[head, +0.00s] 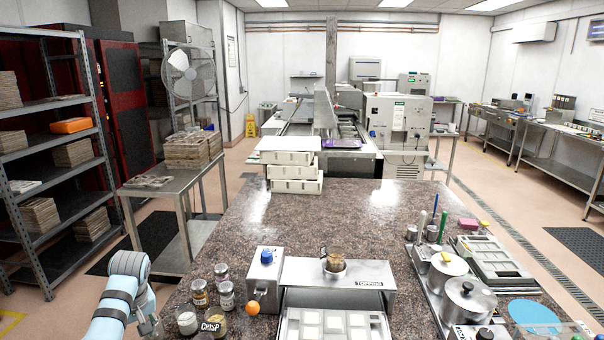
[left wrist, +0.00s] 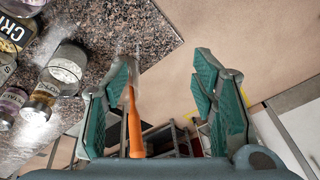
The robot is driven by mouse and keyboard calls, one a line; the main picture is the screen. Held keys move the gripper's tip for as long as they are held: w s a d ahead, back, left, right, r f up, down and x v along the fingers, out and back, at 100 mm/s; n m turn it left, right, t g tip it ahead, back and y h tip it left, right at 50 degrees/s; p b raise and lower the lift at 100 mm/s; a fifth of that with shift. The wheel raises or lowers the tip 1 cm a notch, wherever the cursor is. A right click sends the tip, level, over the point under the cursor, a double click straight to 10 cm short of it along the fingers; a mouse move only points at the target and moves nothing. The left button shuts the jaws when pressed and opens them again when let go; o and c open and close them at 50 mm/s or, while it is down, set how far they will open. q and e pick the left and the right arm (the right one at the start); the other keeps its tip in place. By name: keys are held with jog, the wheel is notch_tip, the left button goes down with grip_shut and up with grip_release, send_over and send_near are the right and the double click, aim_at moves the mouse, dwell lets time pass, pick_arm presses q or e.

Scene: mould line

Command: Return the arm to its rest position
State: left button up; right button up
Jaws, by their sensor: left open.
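My left arm comes in at the lower left of the head view, with the left gripper (head: 152,326) low beside the counter's left edge. In the left wrist view the left gripper (left wrist: 166,100) has its two teal-padded fingers spread wide. A slim orange tapered thing (left wrist: 135,128) shows near the left finger. I cannot tell what it is or how far below it lies, and nothing is visibly clamped. My right gripper is not in view.
Several small jars (head: 226,296) stand on the speckled counter (head: 330,215) close to the left gripper. A grey topping station (head: 345,273) is right of them. A metal shelf rack (head: 48,150) and a side table (head: 165,184) stand left. Open floor (left wrist: 260,45) lies beyond the counter edge.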

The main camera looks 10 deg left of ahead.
pick_arm(q)
jog(key=s+d+f+m+t, duration=0.2)
jog(key=s+d+f+m, duration=0.6)
jog(key=s+d+f, duration=0.55)
jog(key=s+d+r+m+t+h, duration=0.15)
jog(key=s+d, duration=0.25)
jog(key=s, duration=0.4)
jog(key=s+d+r+m+h, duration=0.15)
jog(key=s+d, duration=0.25)
jog(key=s, duration=0.5)
notch_tip(320, 180, down, 21)
jog(key=a+g+b, duration=0.2)
jog(key=b, duration=0.1)
jog(key=s+a+f+b, duration=0.1)
jog(key=s+f+b, duration=0.1)
jog(key=s+f, duration=1.3)
jog(key=shift+f+g+y+b, duration=0.4)
jog(key=shift+f+g, duration=0.05)
jog(key=shift+f, duration=0.4)
